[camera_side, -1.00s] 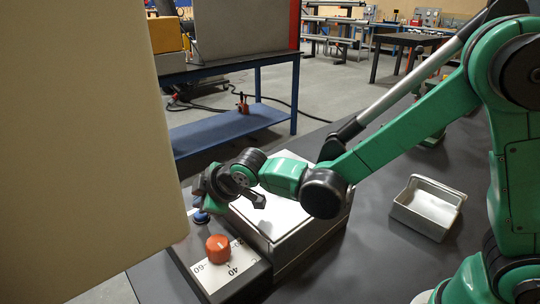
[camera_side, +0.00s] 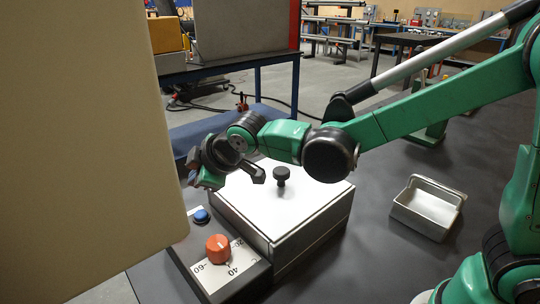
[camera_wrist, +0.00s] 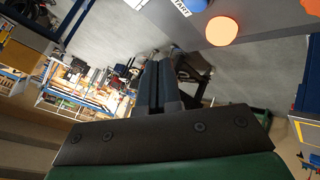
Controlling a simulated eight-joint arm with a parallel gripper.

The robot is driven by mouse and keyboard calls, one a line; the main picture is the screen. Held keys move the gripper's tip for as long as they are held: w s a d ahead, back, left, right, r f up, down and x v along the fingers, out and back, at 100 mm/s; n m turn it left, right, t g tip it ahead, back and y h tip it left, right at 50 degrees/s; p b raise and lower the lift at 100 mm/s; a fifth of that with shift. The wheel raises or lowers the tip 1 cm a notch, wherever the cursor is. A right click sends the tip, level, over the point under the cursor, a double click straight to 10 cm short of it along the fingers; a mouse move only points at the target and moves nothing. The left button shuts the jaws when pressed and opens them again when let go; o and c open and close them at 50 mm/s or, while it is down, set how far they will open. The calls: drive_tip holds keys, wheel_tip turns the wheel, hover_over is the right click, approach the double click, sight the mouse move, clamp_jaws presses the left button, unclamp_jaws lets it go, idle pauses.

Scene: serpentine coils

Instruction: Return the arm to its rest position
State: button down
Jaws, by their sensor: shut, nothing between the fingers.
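My gripper (camera_side: 200,178) is in the side view, raised above the front left part of the box, above and behind the blue button. In the wrist view its two dark fingers (camera_wrist: 158,85) lie together with nothing between them. My green arm reaches in from the right over the white-topped box. Nothing hangs from the gripper and it touches nothing that I can see.
The white-lidded box (camera_side: 275,222) has a black knob (camera_side: 282,176) on top. A panel holds an orange dial (camera_side: 218,248) and a blue button (camera_side: 201,216). A metal tray (camera_side: 428,207) stands right on the dark table. A large beige slab (camera_side: 85,150) fills the left foreground.

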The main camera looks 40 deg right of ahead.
idle(0.3)
drive_tip(key=s+d+m, duration=0.2)
drive_tip(key=d, duration=0.1)
drive_tip(key=s+d+r+m+h, duration=0.1)
drive_tip(key=s+d, duration=0.1)
drive_tip(key=d, duration=0.1)
drive_tip(key=s+d+r+m, duration=0.1)
drive_tip(key=s+d+m, duration=0.1)
drive_tip(key=s, duration=0.1)
drive_tip(key=shift+d+r+m+g, duration=0.1)
drive_tip(key=shift+d+m+g, duration=0.2)
drive_tip(key=shift+d+g, duration=0.1)
drive_tip(key=s+d+m, duration=0.1)
drive_tip(key=s, duration=0.1)
drive_tip(key=s+d+f+m, duration=0.1)
drive_tip(key=s+d+m, duration=0.1)
drive_tip(key=s+d+m+g+h, duration=0.1)
drive_tip(key=s+d+m, duration=0.1)
drive_tip(key=s, duration=0.1)
drive_tip(key=shift+f, duration=0.25)
drive_tip(key=shift+s+d+f+m, duration=0.15)
drive_tip(key=shift+s+f+m, duration=0.05)
drive_tip(key=shift+s+m, duration=0.25)
idle(5.0)
